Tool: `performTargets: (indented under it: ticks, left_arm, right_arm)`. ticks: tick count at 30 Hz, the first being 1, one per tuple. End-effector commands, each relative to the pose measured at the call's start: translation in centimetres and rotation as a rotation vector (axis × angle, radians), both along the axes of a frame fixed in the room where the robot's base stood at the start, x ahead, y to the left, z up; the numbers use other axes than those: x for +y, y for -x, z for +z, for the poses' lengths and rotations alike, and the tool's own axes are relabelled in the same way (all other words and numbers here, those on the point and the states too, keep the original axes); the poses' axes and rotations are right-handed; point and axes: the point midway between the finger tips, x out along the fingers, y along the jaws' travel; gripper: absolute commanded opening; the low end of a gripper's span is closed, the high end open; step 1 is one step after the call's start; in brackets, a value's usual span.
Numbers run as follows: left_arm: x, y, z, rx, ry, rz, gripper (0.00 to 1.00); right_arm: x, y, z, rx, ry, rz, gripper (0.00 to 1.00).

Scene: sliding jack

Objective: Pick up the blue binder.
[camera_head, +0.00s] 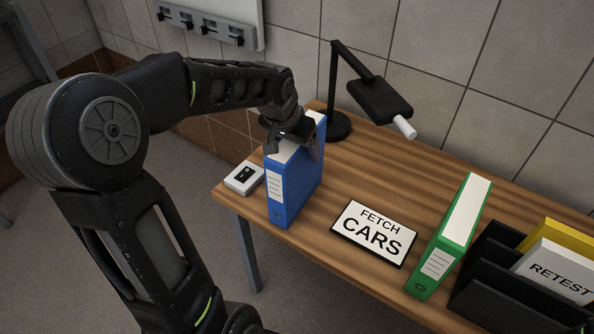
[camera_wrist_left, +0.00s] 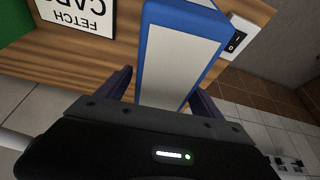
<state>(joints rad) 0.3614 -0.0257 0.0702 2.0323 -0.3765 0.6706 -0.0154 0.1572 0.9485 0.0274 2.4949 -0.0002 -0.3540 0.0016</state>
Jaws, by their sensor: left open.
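The blue binder (camera_head: 290,184) stands upright near the left end of the wooden table, its labelled spine facing the front edge. My left gripper (camera_head: 294,142) is at the top of the binder, with its fingers on either side of it. In the left wrist view the binder (camera_wrist_left: 205,22) lies between the two open fingers of my left gripper (camera_wrist_left: 160,88), with its white page edge toward the camera. Whether either finger touches the binder I cannot tell. My right gripper is not in view.
A white switch box (camera_head: 244,178) sits just left of the binder. A black lamp (camera_head: 340,124) stands behind it. A "FETCH CARS" sign (camera_head: 374,232) lies to the right, then a green binder (camera_head: 450,238) and a black file holder (camera_head: 500,290). Bare wood separates the blue binder and sign.

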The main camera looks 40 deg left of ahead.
Motion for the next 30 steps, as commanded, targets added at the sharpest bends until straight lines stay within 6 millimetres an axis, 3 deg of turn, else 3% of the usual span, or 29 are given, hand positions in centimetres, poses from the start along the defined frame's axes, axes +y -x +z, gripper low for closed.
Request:
performTargets:
  ticks: [2,30]
  left_arm:
    - [0.00,0.00,0.01,0.000,0.000,0.000,0.75]
    - [0.00,0.01,-0.01,0.000,0.000,0.000,0.00]
  right_arm:
    - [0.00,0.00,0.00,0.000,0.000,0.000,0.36]
    - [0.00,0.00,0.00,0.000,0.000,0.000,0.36]
